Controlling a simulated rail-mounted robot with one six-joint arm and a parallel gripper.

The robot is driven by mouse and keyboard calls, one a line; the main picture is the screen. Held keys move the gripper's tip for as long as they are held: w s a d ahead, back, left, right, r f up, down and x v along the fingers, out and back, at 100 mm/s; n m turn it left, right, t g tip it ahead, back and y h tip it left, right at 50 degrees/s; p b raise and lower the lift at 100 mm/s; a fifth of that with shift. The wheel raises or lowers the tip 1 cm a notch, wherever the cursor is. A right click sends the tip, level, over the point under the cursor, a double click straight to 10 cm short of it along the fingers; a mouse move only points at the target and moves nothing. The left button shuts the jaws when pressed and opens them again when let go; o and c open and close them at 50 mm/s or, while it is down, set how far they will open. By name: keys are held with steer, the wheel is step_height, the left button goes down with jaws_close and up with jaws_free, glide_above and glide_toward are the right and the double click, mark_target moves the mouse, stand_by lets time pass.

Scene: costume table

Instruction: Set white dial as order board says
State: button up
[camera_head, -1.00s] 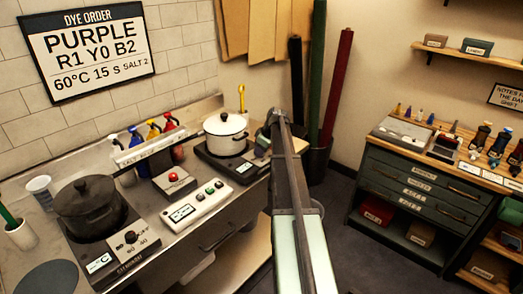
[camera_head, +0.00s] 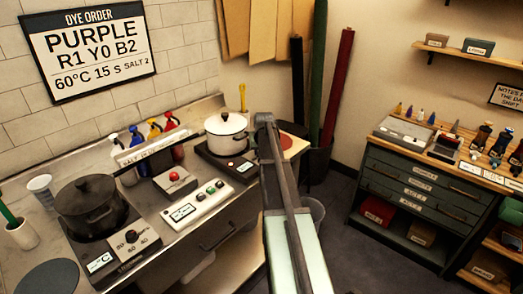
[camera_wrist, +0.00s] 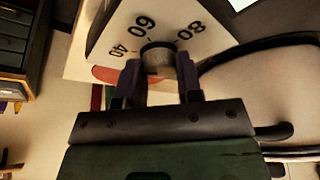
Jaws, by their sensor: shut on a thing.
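The order board (camera_head: 88,48) on the tiled wall reads "DYE ORDER, PURPLE, R1 Y0 B2, 60°C 15 S, SALT 2". In the wrist view, a white dial face (camera_wrist: 181,22) carries the numbers 40, 60 and 80. A grey knob (camera_wrist: 158,60) sits on it. My gripper (camera_wrist: 160,76) is shut on the knob, one dark finger on each side. I cannot make out a pointer on the knob. In the head view, my arm hides the gripper, and I cannot make out this dial. The white pot (camera_head: 226,134) stands on a hob left of my arm.
A black pot (camera_head: 90,202) stands on the near left hob, with its own dial (camera_head: 130,238). A button panel (camera_head: 197,204) and a red button box (camera_head: 174,178) lie between the hobs. Tall fabric rolls (camera_head: 337,85) stand behind my arm. A drawer cabinet (camera_head: 420,190) is at the right.

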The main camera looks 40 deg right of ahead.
steer(key=m, duration=0.2)
steer(key=m+g+h, duration=0.1)
steer(key=m, duration=0.2)
steer(key=shift+w+a+m+g+h, duration=0.1)
steer(key=shift+m+g+h, duration=0.2)
steer(key=m+g, duration=0.1)
steer(key=m, duration=0.1)
steer(key=m+g, duration=0.1)
steer(key=m, duration=0.2)
steer(key=shift+w+m+h, duration=0.1)
steer(key=shift+m+h, duration=0.2)
steer(key=o, duration=0.9)
steer(key=shift+o, duration=0.2)
steer(key=shift+a+r, duration=0.1)
steer(key=p+v, duration=1)
steer(key=shift+r, duration=0.25)
